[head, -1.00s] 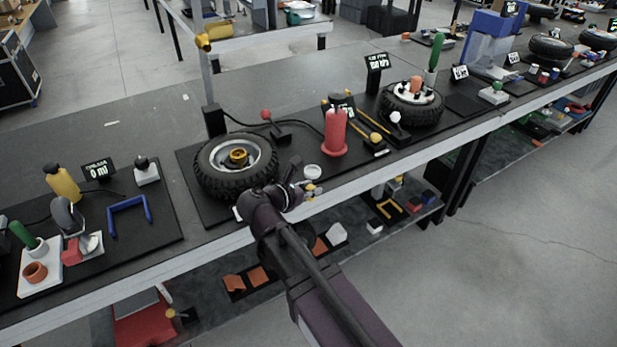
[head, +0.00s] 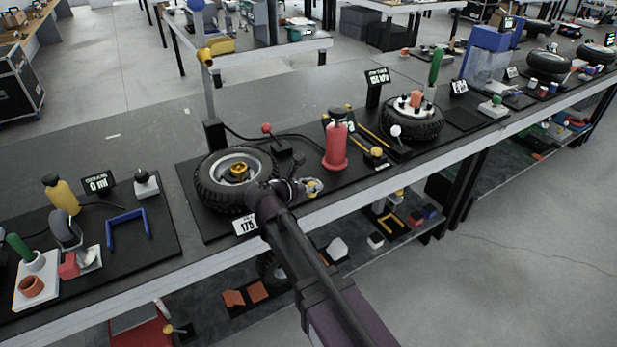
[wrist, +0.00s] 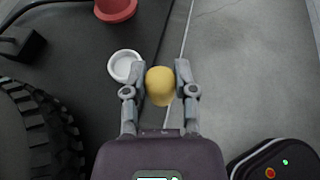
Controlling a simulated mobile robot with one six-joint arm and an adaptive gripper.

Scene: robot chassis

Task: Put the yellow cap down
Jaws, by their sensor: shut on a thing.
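The yellow cap (wrist: 160,84) is between the two fingers of my gripper (wrist: 160,76) in the wrist view, and the gripper is shut on it. In the head view my gripper (head: 312,188) is small, low over the front edge of the bench beside the tyre, and the cap is hard to make out there. A shallow white dish (wrist: 123,66) lies just left of the cap, partly behind the left finger. I cannot tell how high the cap is above the surface.
A tyre with a gold hub (head: 238,170) lies left of my gripper. A red bottle-shaped thing (head: 335,148) stands behind it to the right. A label reading 175 (head: 246,225) is at the bench's front edge. Bare floor (wrist: 255,60) lies right of the edge in the wrist view.

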